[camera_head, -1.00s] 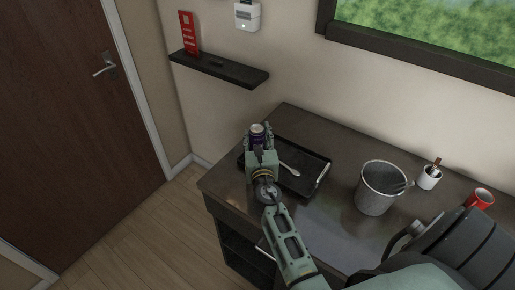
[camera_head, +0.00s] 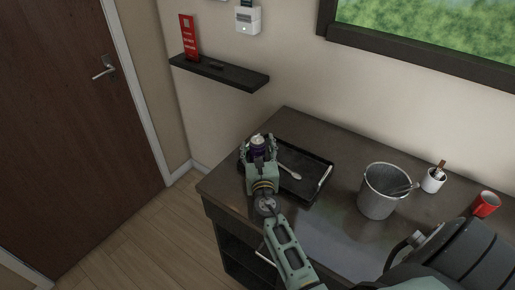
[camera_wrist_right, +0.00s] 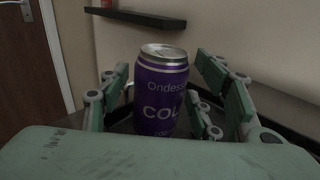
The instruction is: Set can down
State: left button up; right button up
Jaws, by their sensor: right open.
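A purple cola can (camera_wrist_right: 162,92) with a silver top stands upright between the spread fingers of my right gripper (camera_wrist_right: 165,100) in the right wrist view. In the head view the can (camera_head: 258,146) is at the left end of the black tray (camera_head: 310,188), partly hidden by my right gripper (camera_head: 258,160). The can's base is hidden there, so its contact with the tray is not clear. My left gripper is not in view.
A spoon (camera_head: 290,172) lies in the tray. To the right stand a grey bucket (camera_head: 378,192), a white cup (camera_head: 433,180) and a red cup (camera_head: 486,204) on the dark vanity (camera_head: 340,245). A wall shelf (camera_head: 218,72) holds a red box (camera_head: 188,36).

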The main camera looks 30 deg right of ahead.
jog(key=shift+r+p, duration=0.35)
jog(key=shift+r, duration=0.05)
jog(key=v, duration=1.2)
jog(key=shift+f+b, duration=0.15)
jog(key=shift+b, duration=0.2)
